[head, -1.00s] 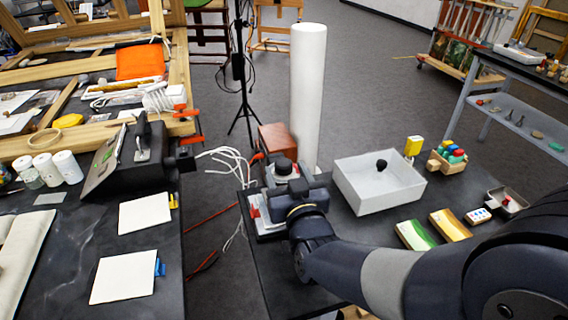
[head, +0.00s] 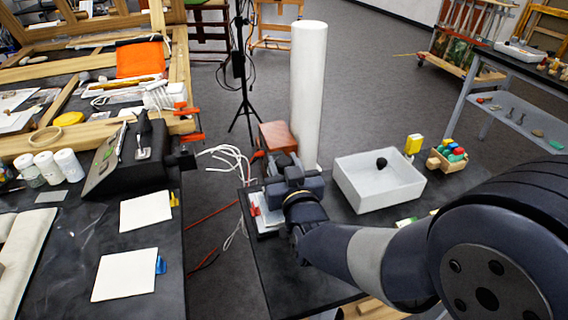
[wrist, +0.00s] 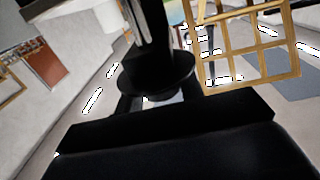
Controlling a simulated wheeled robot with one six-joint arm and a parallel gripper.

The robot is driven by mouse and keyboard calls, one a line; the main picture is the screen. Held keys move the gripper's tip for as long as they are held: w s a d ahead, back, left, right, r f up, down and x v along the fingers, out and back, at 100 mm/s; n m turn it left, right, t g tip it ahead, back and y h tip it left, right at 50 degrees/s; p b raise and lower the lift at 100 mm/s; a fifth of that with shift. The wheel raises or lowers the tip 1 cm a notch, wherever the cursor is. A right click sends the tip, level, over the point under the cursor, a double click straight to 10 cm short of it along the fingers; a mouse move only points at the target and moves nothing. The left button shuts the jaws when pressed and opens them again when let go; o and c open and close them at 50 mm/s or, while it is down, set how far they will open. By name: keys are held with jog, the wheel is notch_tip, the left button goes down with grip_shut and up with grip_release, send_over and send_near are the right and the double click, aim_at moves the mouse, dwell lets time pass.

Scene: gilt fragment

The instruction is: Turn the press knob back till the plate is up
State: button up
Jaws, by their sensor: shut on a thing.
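The small press (head: 262,214), pale with red parts, stands at the left edge of the right-hand dark table. My gripper (head: 282,170) is at the top of the press and shut on its dark knob. In the head view my gripper and wrist hide the knob and most of the press. In the wrist view a black round knob (wrist: 157,82) shows up close, between the dark jaws. The plate's height cannot be made out in either view.
A tall white roll (head: 308,95) and a reddish-brown box (head: 277,138) stand just behind the press. A white open bin (head: 350,187) with a dark item is to the right. A gap separates this table from the left workbench (head: 85,240).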

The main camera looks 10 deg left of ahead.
jog(key=shift+c, duration=1.2)
jog(key=shift+d+f+n+g+y+b, duration=0.1)
jog(key=shift+n+g+y+b, duration=0.4)
jog(key=shift+b, duration=0.3)
jog(key=shift+y, duration=0.4)
jog(key=shift+r+n+g+y, duration=0.2)
jog(key=shift+n+g+y, duration=1.6)
jog(key=shift+g, duration=0.1)
jog(key=n+g+y+p, duration=0.1)
jog(key=n+g+p, duration=0.1)
jog(key=g, duration=0.1)
jog(key=n+g+y+p, duration=0.2)
jog(key=n+g, duration=0.1)
jog(key=g, duration=0.1)
jog(key=shift+w+r, duration=0.1)
jog(key=n+g+p, duration=0.2)
jog(key=n+g, duration=0.1)
jog(key=g, duration=0.2)
jog(key=shift+g+y+p, duration=0.3)
jog(key=shift+y+p, duration=0.05)
jog(key=shift+y, duration=0.05)
jog(key=shift+n+g+h+p, duration=0.7)
jog(key=shift+n+g, duration=1.2)
jog(key=shift+g, duration=0.5)
jog(key=shift+n+g, duration=0.3)
jog(key=shift+g, duration=0.2)
